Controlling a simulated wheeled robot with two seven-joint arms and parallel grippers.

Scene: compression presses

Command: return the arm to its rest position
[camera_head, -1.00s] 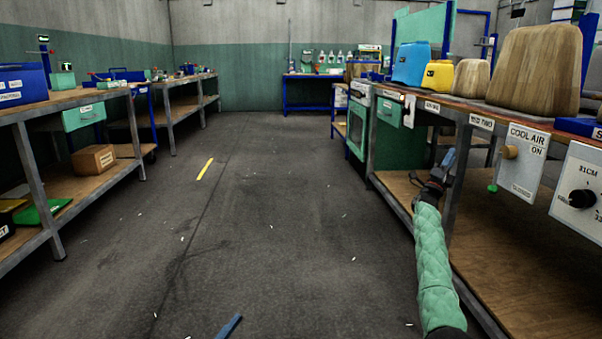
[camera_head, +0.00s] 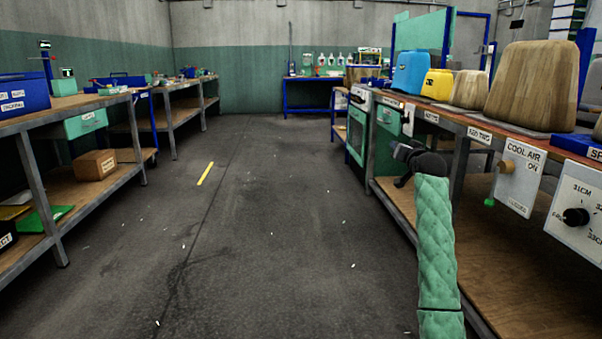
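My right arm, in a green quilted sleeve (camera_head: 435,245), rises from the bottom right in the head view. Its dark wrist and gripper end (camera_head: 415,158) is folded over to the left at the top of the sleeve. It is in front of the right bench's edge, below the row of presses. The fingers do not show clearly, and I see nothing held there. My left arm and gripper are out of view.
The right workbench (camera_head: 395,200) carries a cool-air lever panel (camera_head: 518,180), a dial panel (camera_head: 575,222) and several wooden, yellow and blue blocks. Left benches (camera_head: 30,112) hold boxes. A green oven-like cabinet (camera_head: 358,128) stands further back. The floor aisle (camera_head: 260,220) is clear.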

